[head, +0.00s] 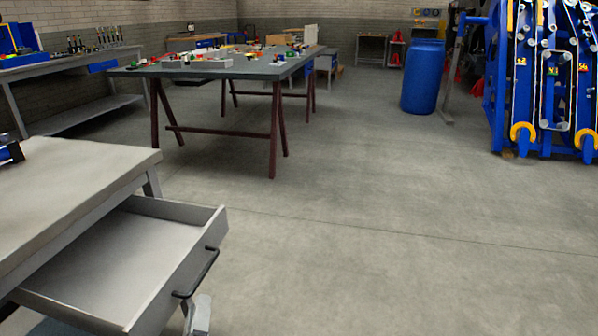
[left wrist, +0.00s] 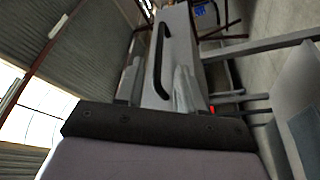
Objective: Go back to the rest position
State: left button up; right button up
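My left gripper (head: 198,314) shows at the bottom edge of the head view, just below the black drawer handle (head: 197,273). Only its grey fingertips show there. In the left wrist view the two fingers of my left gripper (left wrist: 157,82) stand apart with nothing between them. The handle (left wrist: 158,60) shows beyond them on the drawer front, and the fingers look clear of it. The grey drawer (head: 150,292) is pulled open and its visible inside is empty. My right gripper is in neither view.
The drawer juts out from a grey workbench (head: 75,185) at the left. A table (head: 225,70) with many small parts stands further back. A blue barrel (head: 423,77) and a blue machine (head: 545,80) are at the right. The floor in the middle is clear.

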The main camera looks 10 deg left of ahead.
pick_arm(q)
jog(key=s+d+f+m+g+h, duration=0.4)
jog(key=s+m+g, duration=0.1)
jog(key=s+m, duration=0.3)
jog(key=s+d+f+m+g+h, duration=0.3)
jog(key=s+f+m+g, duration=0.2)
jog(key=s+m, duration=0.35)
notch_tip(320, 180, up, 11)
jog(key=p, duration=1.4)
jog(key=shift+a+r+t, duration=0.15)
jog(key=shift+a+t, duration=0.25)
jog(key=shift+a, duration=0.05)
jog(key=shift+w, duration=0.1)
